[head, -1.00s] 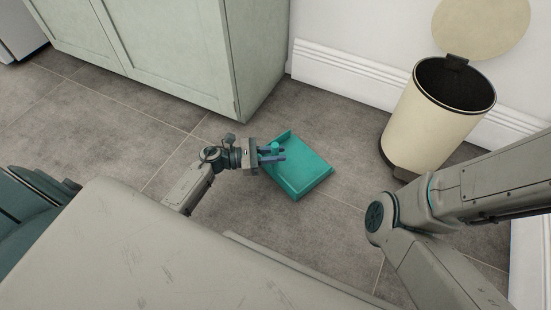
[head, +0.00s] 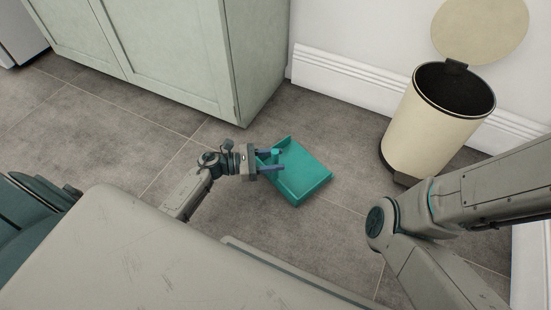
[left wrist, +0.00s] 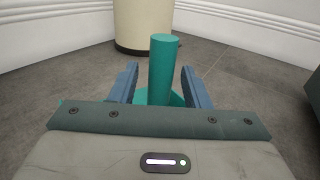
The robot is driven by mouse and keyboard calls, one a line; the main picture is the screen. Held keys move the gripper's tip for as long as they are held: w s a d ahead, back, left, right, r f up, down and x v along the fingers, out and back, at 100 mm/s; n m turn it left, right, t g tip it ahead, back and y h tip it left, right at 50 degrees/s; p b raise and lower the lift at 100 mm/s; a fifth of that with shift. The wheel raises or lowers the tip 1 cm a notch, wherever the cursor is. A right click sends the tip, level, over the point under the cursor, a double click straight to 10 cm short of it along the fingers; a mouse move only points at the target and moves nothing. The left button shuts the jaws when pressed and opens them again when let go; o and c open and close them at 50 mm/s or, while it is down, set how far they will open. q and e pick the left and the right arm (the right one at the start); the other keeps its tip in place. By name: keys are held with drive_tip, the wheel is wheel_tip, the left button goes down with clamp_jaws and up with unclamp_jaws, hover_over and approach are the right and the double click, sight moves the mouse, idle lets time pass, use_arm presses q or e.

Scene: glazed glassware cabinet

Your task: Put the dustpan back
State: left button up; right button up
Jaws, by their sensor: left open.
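The teal dustpan (head: 306,174) lies on the grey tiled floor near the cabinet's corner. Its upright round handle (left wrist: 163,68) stands between the two blue fingers in the left wrist view. My left gripper (head: 270,160) is open at the dustpan's left edge, with a finger on either side of the handle. In the left wrist view, gaps show between the handle and the fingers of the left gripper (left wrist: 163,85). The right arm comes in from the right, but its gripper is out of view.
A cream pedal bin (head: 432,125) with its lid up stands at the right by the white skirting board (head: 350,75). A pale green cabinet (head: 170,55) stands behind the gripper. Floor (head: 335,125) between dustpan and bin is clear.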

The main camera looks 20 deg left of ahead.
use_arm(q)
drive_tip(key=p+v, duration=0.3)
drive_tip(key=v, duration=0.8)
drive_tip(key=shift+a, duration=0.25)
drive_tip(key=shift+s+a, duration=0.1)
drive_tip(key=shift+s, duration=0.05)
